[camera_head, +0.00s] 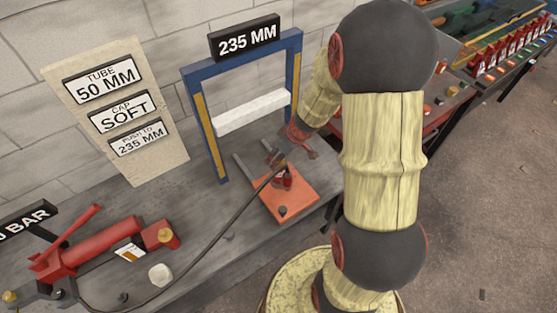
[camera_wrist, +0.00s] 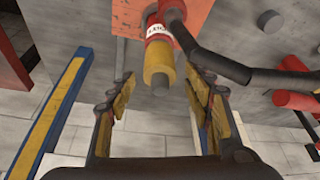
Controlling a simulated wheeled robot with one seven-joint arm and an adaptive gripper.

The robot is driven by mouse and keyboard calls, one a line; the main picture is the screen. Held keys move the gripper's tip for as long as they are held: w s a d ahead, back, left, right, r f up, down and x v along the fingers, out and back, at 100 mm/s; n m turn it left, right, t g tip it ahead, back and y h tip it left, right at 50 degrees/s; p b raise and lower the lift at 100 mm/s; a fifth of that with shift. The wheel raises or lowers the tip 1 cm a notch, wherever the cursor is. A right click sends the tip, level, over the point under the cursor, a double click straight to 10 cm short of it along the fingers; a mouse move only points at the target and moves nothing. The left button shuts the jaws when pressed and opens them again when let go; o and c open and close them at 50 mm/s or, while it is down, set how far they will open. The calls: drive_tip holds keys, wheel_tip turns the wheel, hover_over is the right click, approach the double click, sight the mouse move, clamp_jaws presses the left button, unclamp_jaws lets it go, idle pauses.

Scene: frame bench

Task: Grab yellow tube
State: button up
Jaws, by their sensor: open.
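In the wrist view a short yellow tube-like section (camera_wrist: 159,66) with a dark tip joins a red cylinder (camera_wrist: 160,30) with a white label. My gripper (camera_wrist: 158,100) is open, with one finger on each side below the tip. The fingers look apart from the yellow section, and nothing is between their tips. The yellow section cannot be made out there, as my gripper and a dark hose are in front.
A blue press frame (camera_head: 214,140) with yellow strips stands behind, holding a white crossbar (camera_head: 252,113). A dark hose (camera_head: 215,235) runs to a red hand pump (camera_head: 95,245) at left. Signs and a grey wall are behind. The bench front (camera_head: 225,270) has some free room.

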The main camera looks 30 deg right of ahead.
drive_tip(key=shift+c, duration=0.9)
drive_tip(key=c, duration=1.1)
clamp_jaws()
